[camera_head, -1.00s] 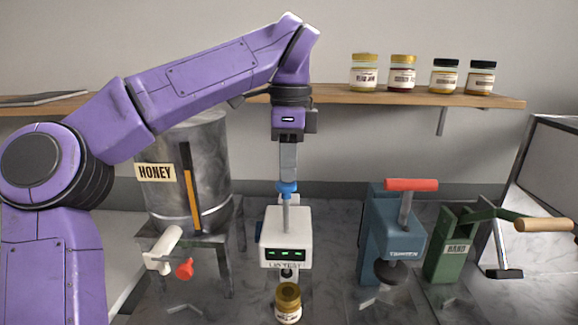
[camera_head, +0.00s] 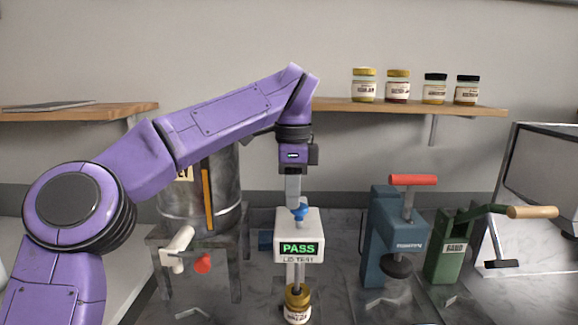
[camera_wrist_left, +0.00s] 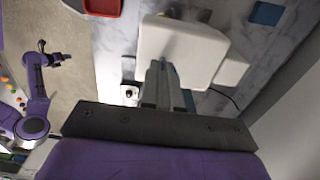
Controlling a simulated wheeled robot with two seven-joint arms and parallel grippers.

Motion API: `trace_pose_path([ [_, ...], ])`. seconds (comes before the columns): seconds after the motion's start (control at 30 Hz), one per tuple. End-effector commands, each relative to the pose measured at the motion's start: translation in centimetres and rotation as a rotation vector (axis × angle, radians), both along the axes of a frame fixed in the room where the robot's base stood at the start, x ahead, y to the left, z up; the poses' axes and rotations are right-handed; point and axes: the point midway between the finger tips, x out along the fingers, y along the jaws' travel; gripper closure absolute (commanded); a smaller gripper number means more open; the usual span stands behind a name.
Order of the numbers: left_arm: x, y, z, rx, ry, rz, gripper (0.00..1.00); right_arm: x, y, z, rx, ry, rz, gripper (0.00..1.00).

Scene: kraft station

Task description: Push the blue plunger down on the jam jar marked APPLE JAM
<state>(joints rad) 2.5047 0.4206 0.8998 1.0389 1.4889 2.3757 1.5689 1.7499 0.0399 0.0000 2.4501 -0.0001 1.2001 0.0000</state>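The lid tester (camera_head: 299,226) is a white box with a green PASS display. Its blue plunger (camera_head: 300,210) sits low, close to the box top. My left gripper (camera_head: 294,203) points straight down with its fingertips at the plunger's top, apparently touching it. In the left wrist view its fingers (camera_wrist_left: 168,85) look closed together, with the white tester housing (camera_wrist_left: 180,50) beyond. A gold-lidded jar (camera_head: 297,303) stands under the tester's rod; its label is too small to read. A purple arm, likely my right, shows small in the wrist view with its gripper (camera_wrist_left: 60,58).
The metal honey tank (camera_head: 222,205) with a red-handled tap stands left. The blue capper (camera_head: 400,235) with a red handle and the green hand press (camera_head: 450,250) stand right. Several jars sit on the wall shelf (camera_head: 400,106). Clear counter lies between tester and capper.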

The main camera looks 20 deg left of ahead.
Motion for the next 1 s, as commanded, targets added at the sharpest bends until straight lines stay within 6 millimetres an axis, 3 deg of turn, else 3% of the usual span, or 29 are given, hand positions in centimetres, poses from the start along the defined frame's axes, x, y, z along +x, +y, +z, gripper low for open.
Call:
trace_pose_path([
  [0.03,0.0,-0.6,-1.8,0.009,0.037,-0.016,1.00,0.0,0.0,-0.3,0.000,0.000,0.000,0.57],
  [0.73,-0.1,-0.4,-2.0,0.008,0.041,-0.007,1.00,0.0,0.0,-0.5,0.000,0.000,0.000,0.57],
  [0.87,-0.2,-0.3,-1.1,0.008,0.035,-0.006,1.00,0.0,0.0,0.0,0.000,0.000,0.000,0.57],
  [1.0,-0.7,0.0,1.7,0.002,0.016,-0.005,1.00,0.0,0.0,1.5,0.000,0.000,0.000,0.57],
])
